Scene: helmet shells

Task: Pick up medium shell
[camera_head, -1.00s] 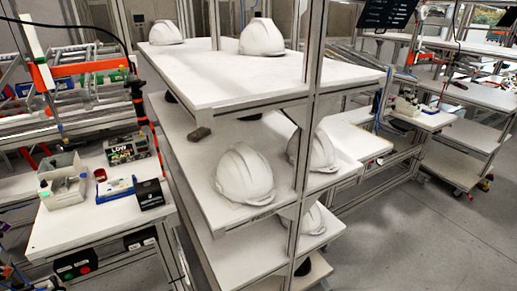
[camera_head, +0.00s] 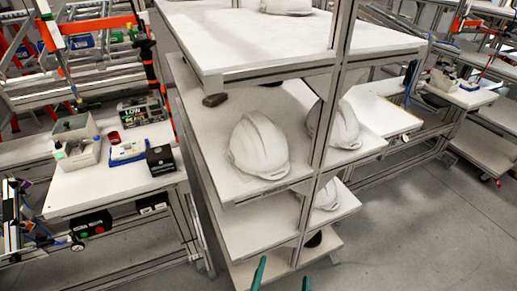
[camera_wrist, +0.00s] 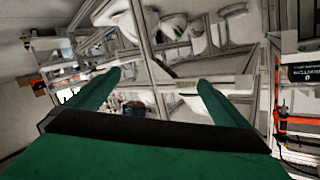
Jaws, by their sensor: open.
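White helmet shells sit on a white shelf rack. One shell (camera_head: 259,146) stands on the middle shelf at its front left. Another shell (camera_head: 339,124) is on the same level to its right, partly behind a rack post. A lower shell (camera_head: 327,195) shows in part, and a top-shelf shell (camera_head: 287,5) is cut by the frame edge. I cannot tell which one is the medium shell. My gripper (camera_head: 281,277) shows only as green fingertips at the bottom edge, below the rack. In the wrist view my gripper (camera_wrist: 158,82) has its green fingers wide apart with nothing between them.
The rack's top shelf (camera_head: 240,45) overhangs the middle shelf, and an upright post (camera_head: 330,90) stands between the two middle shells. A side table (camera_head: 100,185) holds boxes. Grey floor (camera_head: 420,235) is open at the right.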

